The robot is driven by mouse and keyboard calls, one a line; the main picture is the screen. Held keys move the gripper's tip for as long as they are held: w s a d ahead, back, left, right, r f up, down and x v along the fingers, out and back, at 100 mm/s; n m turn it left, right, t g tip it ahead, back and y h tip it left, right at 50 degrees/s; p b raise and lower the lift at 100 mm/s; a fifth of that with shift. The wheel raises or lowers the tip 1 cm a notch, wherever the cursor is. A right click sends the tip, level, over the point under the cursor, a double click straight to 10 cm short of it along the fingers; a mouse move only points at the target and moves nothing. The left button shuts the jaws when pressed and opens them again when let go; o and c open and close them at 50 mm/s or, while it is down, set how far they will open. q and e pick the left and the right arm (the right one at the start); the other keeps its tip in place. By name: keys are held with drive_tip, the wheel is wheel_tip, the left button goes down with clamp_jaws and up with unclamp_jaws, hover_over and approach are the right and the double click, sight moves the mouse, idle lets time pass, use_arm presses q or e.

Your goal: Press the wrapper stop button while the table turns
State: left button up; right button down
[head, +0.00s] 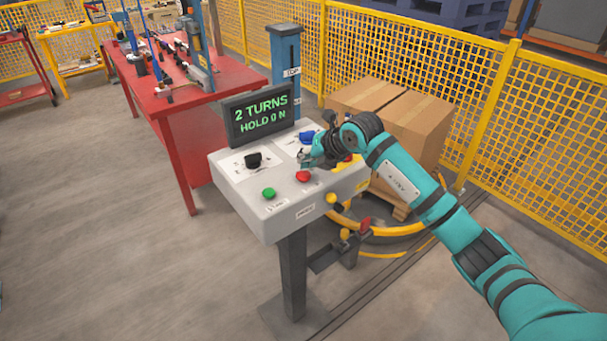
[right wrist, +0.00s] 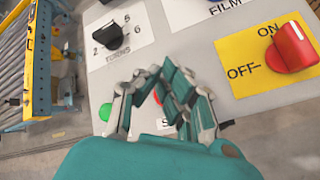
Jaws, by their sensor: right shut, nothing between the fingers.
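The grey wrapper control box (head: 240,205) stands on a post, and its screen (head: 259,113) reads "2 TURNS HOLD 0 N". The red stop button (head: 303,176) sits on the top near the front edge, right of the green button (head: 269,193). My right gripper (head: 307,160) is shut and empty, just behind and above the red button; I cannot tell any contact. In the right wrist view the shut fingers (right wrist: 156,78) hide most of the red button, while the green button (right wrist: 105,112) shows at left. The left gripper is out of view.
A black knob (head: 253,160), a blue knob (head: 306,137) and a red ON/OFF knob (right wrist: 293,49) are near the gripper. A large carton (head: 390,115) stands on a pallet behind. Yellow mesh fencing (head: 450,70) runs behind; a red table (head: 190,110) stands left.

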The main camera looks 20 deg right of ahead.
sight(306, 173)
idle(0.4)
drive_tip(key=shift+f+b, duration=0.4)
drive_tip(key=shift+f, duration=0.05)
drive_tip(key=shift+f+b, duration=0.4)
drive_tip(key=shift+f, duration=0.2)
idle(0.6)
drive_tip(key=shift+r, duration=0.1)
drive_tip(key=shift+r+p, duration=0.6)
drive_tip(key=shift+r, duration=0.3)
drive_tip(key=shift+r+p, duration=1.55)
drive_tip(key=shift+r, duration=1)
